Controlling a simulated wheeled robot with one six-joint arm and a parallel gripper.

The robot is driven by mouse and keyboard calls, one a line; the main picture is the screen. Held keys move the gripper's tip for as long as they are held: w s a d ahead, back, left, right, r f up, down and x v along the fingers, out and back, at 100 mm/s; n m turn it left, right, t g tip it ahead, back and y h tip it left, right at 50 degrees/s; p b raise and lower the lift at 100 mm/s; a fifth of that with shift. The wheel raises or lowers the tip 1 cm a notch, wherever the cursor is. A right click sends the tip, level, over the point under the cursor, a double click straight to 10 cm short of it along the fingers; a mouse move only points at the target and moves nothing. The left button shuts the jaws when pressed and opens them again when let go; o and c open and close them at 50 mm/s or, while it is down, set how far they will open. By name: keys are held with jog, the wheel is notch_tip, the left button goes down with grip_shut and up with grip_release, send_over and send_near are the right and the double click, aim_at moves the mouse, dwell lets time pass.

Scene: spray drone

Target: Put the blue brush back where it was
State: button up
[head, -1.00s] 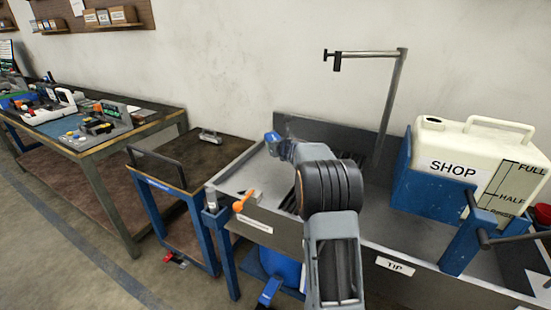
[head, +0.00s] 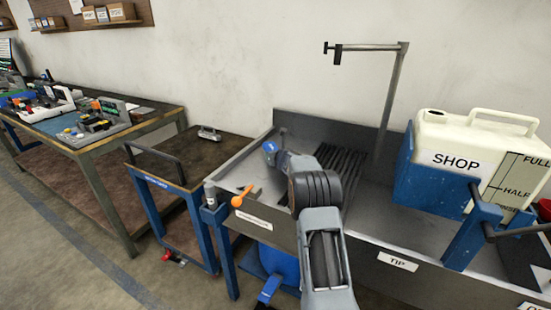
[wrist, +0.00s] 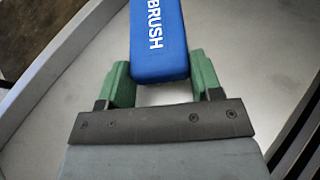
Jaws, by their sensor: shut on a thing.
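The blue brush (wrist: 158,42), with white lettering "BRUSH", is in my gripper (wrist: 163,80) in the wrist view. The green fingers are on either side of the near end of its blue body. The rest of the brush runs out of the top of that view, so its far end is hidden. Pale grey metal of the tray (wrist: 255,60) shows behind it.
Dark slats (head: 345,163) lie in the tray. A white "SHOP" jug (head: 455,160) stands in a blue holder at the right. A grey post (head: 390,105) rises behind. An orange-handled item (head: 241,197) is at the tray's left front edge. A cart (head: 190,160) stands left.

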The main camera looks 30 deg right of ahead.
jog(key=shift+f, duration=0.1)
jog(key=o, duration=1.1)
jog(key=shift+r, duration=0.25)
jog(key=b+v, duration=0.3)
jog(key=v, duration=0.9)
jog(key=shift+s+f, duration=0.1)
jog(key=shift+f, duration=0.05)
